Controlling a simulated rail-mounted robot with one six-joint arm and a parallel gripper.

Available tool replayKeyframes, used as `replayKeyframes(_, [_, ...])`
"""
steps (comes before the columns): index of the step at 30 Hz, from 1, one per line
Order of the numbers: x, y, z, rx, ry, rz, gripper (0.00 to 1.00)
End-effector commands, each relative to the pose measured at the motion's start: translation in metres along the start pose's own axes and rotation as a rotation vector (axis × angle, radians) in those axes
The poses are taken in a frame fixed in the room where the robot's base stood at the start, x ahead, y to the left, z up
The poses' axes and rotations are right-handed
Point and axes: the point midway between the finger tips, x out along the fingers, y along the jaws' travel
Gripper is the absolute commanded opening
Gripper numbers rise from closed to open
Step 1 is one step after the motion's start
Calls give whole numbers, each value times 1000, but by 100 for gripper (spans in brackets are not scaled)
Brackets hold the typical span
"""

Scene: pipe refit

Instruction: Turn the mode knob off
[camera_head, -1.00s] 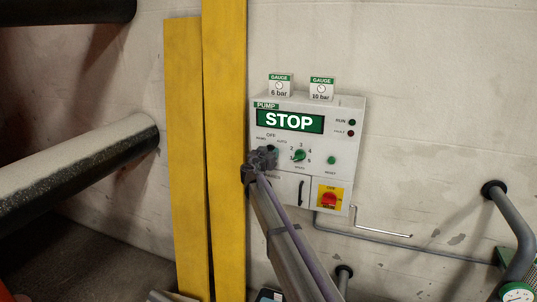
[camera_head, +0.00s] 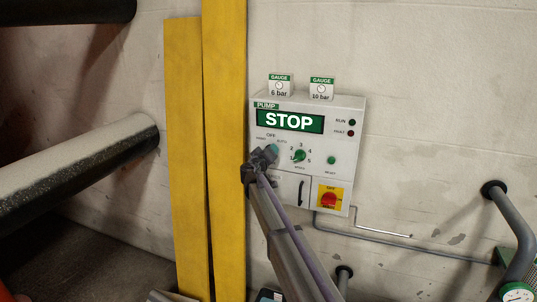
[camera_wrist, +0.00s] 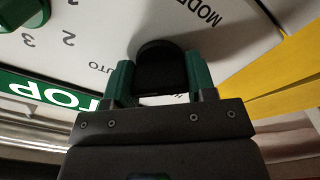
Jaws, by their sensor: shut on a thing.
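The mode knob is a black round-topped knob (camera_wrist: 160,64) in the wrist view, with the MODE lettering above it on the panel. My gripper (camera_wrist: 160,82) is shut on it, one green finger pad on each side. In the head view my gripper (camera_head: 265,156) is at the left part of the pump panel (camera_head: 343,117), just under the HAND, OFF and AUTO labels, and hides the knob. A teal finger pad shows at its upper right. Which label the knob points at cannot be told. The display (camera_head: 290,121) reads STOP.
Right of my gripper are the green numbered speed knob (camera_head: 299,156), a green reset button (camera_head: 331,160) and a red switch on a yellow plate (camera_head: 329,199). Yellow posts (camera_head: 224,150) stand close on the left. Two gauge cards (camera_head: 321,89) sit on top.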

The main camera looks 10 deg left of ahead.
Motion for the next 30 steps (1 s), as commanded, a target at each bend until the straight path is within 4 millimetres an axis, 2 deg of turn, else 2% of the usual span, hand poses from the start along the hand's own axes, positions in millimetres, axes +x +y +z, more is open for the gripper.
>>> replayKeyframes(18, [0, 0, 0, -57, 0, 0, 27])
replayKeyframes(19, [0, 0, 0, -57, 0, 0, 52])
replayKeyframes(27, [0, 0, 0, -57, 0, 0, 77])
replayKeyframes(30, [0, 0, 0, -57, 0, 0, 77])
